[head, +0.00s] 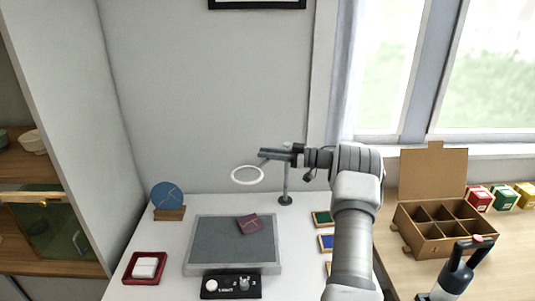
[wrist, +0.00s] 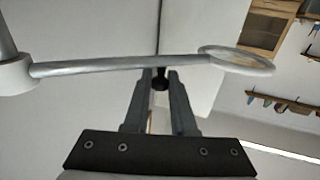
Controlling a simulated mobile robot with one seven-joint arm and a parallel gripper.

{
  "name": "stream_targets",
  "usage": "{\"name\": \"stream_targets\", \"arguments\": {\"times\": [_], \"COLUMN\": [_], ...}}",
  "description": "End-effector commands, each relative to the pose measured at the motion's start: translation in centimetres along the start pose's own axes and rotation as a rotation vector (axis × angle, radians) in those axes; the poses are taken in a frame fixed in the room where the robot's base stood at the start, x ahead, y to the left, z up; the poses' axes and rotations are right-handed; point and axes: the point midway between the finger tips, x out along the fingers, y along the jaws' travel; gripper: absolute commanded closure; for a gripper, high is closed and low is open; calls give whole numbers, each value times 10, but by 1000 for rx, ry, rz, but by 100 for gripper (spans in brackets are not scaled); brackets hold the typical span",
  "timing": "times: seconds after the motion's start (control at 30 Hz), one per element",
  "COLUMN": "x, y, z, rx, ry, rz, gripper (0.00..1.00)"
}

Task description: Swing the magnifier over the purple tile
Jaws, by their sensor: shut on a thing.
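The purple tile (head: 249,224) with a thin gold seam lies on the right back part of the grey work pad (head: 210,245). The magnifier lens (head: 247,175) is a white-rimmed ring on an arm that pivots on a post (head: 285,187) behind the pad. In the head view the lens appears above and just left of the tile; its exact height over it is hard to tell. My gripper (head: 268,153) is shut on the magnifier's small dark knob (wrist: 160,83), under its arm in the wrist view. The lens (wrist: 238,60) shows at right there, clear of the fingers.
A blue disc (head: 167,196) on a wooden stand is left of the pad. A red tray (head: 128,276) holds white pieces. A control box (head: 231,286) sits in front. Coloured pads (head: 322,218) line the right. A cardboard box (head: 425,240) stands on the wooden table.

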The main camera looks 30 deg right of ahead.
Motion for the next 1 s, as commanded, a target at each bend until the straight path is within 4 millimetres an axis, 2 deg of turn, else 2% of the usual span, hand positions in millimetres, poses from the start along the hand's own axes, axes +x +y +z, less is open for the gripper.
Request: {"name": "stream_targets", "arguments": {"times": [0.03,0.17,0.43,0.57,0.73,1.0], "x": [0,0,0,-6,-35,-102], "y": [0,0,0,0,1,1], "z": [-1,0,0,0,1,1], "rx": [0,0,-1,-1,-1,-1], "ry": [2,1,1,0,-1,1], "rz": [0,0,1,2,5,5], "gripper": [72,49,48,48,48,48]}}
